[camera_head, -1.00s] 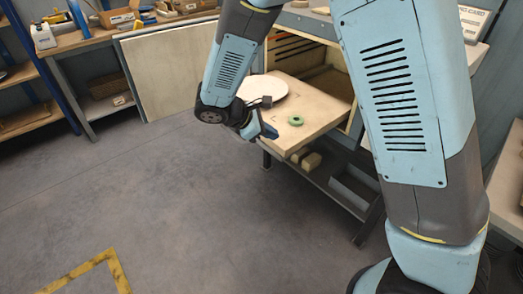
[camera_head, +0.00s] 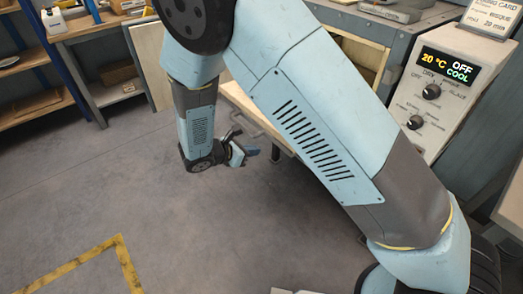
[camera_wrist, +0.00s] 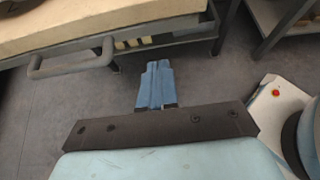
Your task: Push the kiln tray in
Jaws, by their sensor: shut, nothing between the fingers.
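The kiln tray (camera_head: 262,124) sticks out of the kiln (camera_head: 367,48) as a pale slab, mostly hidden behind my arm in the head view. Its grey bar handle (camera_wrist: 70,66) shows on its front edge in the wrist view, at the left, below the tray's pale front (camera_wrist: 100,22). My gripper (camera_head: 250,153) is low in front of the tray. In the wrist view its blue fingers (camera_wrist: 157,68) are together and empty, to the right of the handle and apart from it.
A control panel (camera_head: 447,78) on the kiln reads 20 °C, OFF, COOL. A workbench (camera_head: 95,25) and blue-posted shelving stand at the back left. The floor (camera_head: 130,185) in front and left is clear, with yellow tape marking.

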